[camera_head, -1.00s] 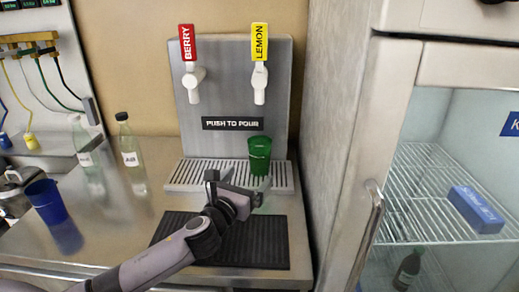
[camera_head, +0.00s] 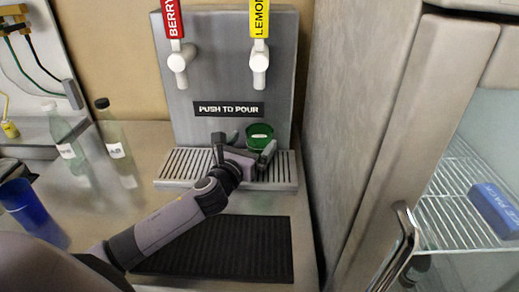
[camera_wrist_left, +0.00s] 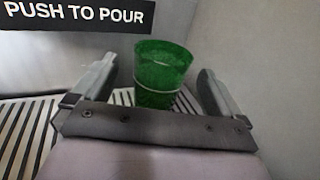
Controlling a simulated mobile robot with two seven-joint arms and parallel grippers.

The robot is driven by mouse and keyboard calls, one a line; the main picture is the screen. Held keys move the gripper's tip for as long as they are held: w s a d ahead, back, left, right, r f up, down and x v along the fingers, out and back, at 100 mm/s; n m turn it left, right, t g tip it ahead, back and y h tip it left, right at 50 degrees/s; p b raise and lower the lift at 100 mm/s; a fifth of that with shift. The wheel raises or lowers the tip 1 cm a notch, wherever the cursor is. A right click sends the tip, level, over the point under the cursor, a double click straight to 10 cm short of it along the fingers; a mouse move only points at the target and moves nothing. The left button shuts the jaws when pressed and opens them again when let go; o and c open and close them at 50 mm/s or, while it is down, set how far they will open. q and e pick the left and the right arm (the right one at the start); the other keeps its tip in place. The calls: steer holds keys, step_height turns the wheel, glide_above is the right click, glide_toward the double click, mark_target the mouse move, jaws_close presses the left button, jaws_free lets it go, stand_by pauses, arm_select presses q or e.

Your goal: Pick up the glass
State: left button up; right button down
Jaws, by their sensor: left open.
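The green glass (camera_head: 260,132) stands upright on the slatted drip tray (camera_head: 179,165), below the lemon tap. In the head view its lower part is hidden behind my left gripper (camera_head: 244,146). In the left wrist view the green glass (camera_wrist_left: 160,68) shows between the two spread fingers of my left gripper (camera_wrist_left: 156,88), with a gap on each side. The gripper is open, and the glass's base is hidden behind the gripper body. My right gripper is not in view.
The dispenser has a berry tap (camera_head: 178,58) and a lemon tap (camera_head: 260,60) above the tray. A blue cup (camera_head: 28,208) and two bottles (camera_head: 112,130) stand at left. A black mat (camera_head: 215,248) lies in front. The fridge (camera_head: 362,130) closes off the right side.

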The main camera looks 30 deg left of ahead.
mark_target(264, 128)
arm_select(q)
steer(key=shift+w, duration=2.4)
steer(key=c, duration=1.7)
steer(key=shift+r, duration=0.15)
jaws_close()
